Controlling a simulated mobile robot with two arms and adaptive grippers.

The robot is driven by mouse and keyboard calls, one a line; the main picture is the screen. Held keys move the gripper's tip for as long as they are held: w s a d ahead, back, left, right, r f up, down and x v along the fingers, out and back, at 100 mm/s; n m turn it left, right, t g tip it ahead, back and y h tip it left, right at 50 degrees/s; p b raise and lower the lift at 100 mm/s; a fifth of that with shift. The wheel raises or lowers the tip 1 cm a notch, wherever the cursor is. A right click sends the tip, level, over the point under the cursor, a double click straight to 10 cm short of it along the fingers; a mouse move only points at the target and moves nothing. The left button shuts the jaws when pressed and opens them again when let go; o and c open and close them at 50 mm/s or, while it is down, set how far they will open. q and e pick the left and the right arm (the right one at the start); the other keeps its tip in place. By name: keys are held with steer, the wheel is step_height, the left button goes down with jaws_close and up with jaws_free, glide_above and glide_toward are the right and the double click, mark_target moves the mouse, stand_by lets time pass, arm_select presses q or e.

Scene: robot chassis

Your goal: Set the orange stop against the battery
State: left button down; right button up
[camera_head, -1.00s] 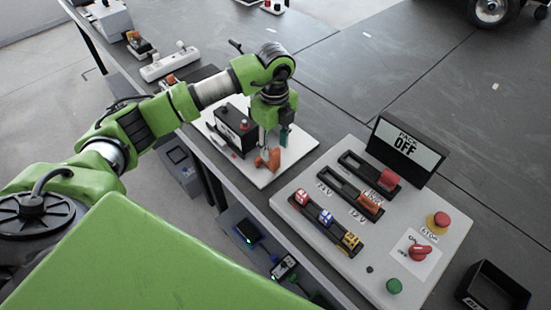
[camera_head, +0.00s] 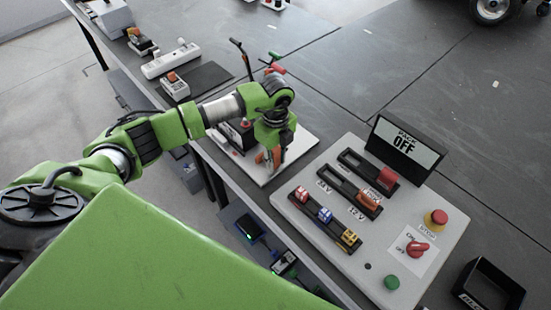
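The black battery (camera_head: 231,137) stands on a white plate (camera_head: 299,157), partly hidden behind my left arm; a red terminal shows on its top. The orange stop (camera_head: 263,157) is on the plate, to the right of the battery and directly under my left gripper. My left gripper (camera_head: 275,154) points down over the stop, with its fingers low at the stop. The wrist covers much of them, so I cannot tell whether they are closed on it or whether the stop touches the battery. My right gripper is out of view.
A control panel (camera_head: 334,255) with switches and buttons stands right of the plate, with a "PACK OFF" sign (camera_head: 405,148) behind it. A black bin (camera_head: 490,288) is at lower right. A power strip (camera_head: 170,61) and dark mat (camera_head: 207,78) lie behind the arm.

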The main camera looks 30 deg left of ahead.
arm_select(q)
steer(key=a, duration=0.1)
steer(key=w+a+b, duration=0.1)
steer(key=a, duration=0.2)
steer(key=shift+w+a+b, duration=0.25)
steer(key=shift+w+b, duration=0.05)
steer(key=shift+b, duration=0.05)
steer(key=shift+a, duration=0.15)
steer(key=shift+r, duration=0.1)
steer(key=c, duration=1.7)
jaws_free()
steer(key=shift+w+r, duration=0.1)
steer(key=shift+r, duration=0.2)
step_height(320, 180, up, 11)
steer(key=shift+r, duration=0.15)
